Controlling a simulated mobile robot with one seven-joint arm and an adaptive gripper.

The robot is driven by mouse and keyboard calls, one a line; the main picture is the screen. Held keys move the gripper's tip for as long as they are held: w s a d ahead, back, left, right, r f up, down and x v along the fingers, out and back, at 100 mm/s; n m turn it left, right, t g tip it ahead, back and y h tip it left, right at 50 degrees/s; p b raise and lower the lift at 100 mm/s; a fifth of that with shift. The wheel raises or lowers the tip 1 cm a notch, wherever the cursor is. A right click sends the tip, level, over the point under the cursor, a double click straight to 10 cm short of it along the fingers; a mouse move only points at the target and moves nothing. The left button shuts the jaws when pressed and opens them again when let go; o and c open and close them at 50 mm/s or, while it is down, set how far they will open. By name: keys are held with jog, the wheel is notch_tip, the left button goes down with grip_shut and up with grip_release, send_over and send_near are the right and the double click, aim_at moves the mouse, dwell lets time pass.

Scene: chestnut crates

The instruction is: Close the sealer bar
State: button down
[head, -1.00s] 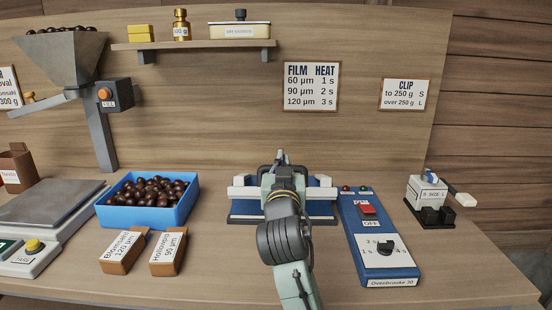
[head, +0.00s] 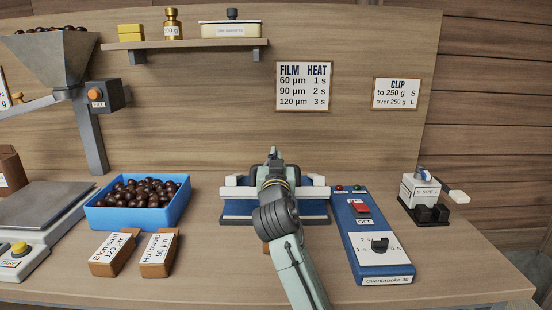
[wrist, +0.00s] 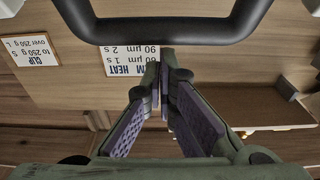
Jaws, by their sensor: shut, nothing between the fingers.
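The bag sealer has a blue base (head: 235,219) and a white bar (head: 317,193) across it, in the middle of the bench in the head view. My arm hides the middle of the bar, so its exact angle is hard to tell. In the upside-down wrist view, a black U-shaped handle (wrist: 175,30) crosses the top of the picture, close to the fingertips. My gripper (head: 273,153) is over the sealer, and its fingers show shut and empty in the wrist view (wrist: 162,72), pointing toward the wall sign.
A blue control box (head: 372,235) with a red switch and dial stands right of the sealer. A blue crate (head: 120,218) of chestnuts and two film boxes (head: 158,254) lie left. A clip device (head: 424,197) stands far right. A brown thing (head: 266,247) is partly hidden by my arm.

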jog(key=s+f+b, duration=0.3)
jog(key=f+b, duration=0.1)
jog(key=f, duration=0.1)
dwell(0.4)
